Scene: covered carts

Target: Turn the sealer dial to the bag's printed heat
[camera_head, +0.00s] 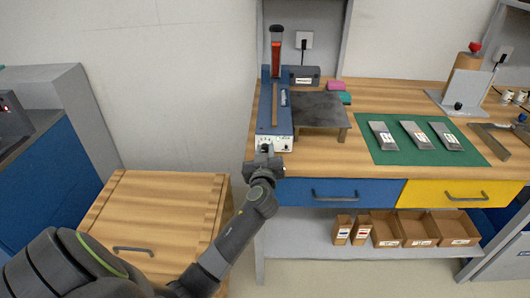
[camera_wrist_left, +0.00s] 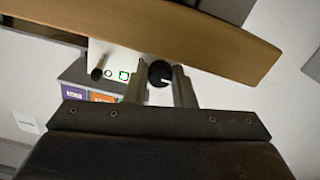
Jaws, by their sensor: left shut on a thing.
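The blue sealer (camera_head: 267,108) stands at the left end of the wooden bench, its red-and-black lever arm raised. Its pale front panel (camera_head: 283,145) faces me. My left gripper (camera_head: 266,154) is at the left part of that panel. In the left wrist view its fingers (camera_wrist_left: 160,80) are shut on the black round dial (camera_wrist_left: 160,72), which carries a short white mark. The scale around the dial cannot be read. Three grey flat packs, likely the bags (camera_head: 382,135) (camera_head: 416,135) (camera_head: 445,137), lie on a green mat; their print is too small to read.
A dark plate on legs (camera_head: 320,109) stands right of the sealer. A blue drawer (camera_head: 335,193) and a yellow drawer (camera_head: 450,194) are below the bench top. Brown boxes (camera_head: 418,228) stand on the lower shelf.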

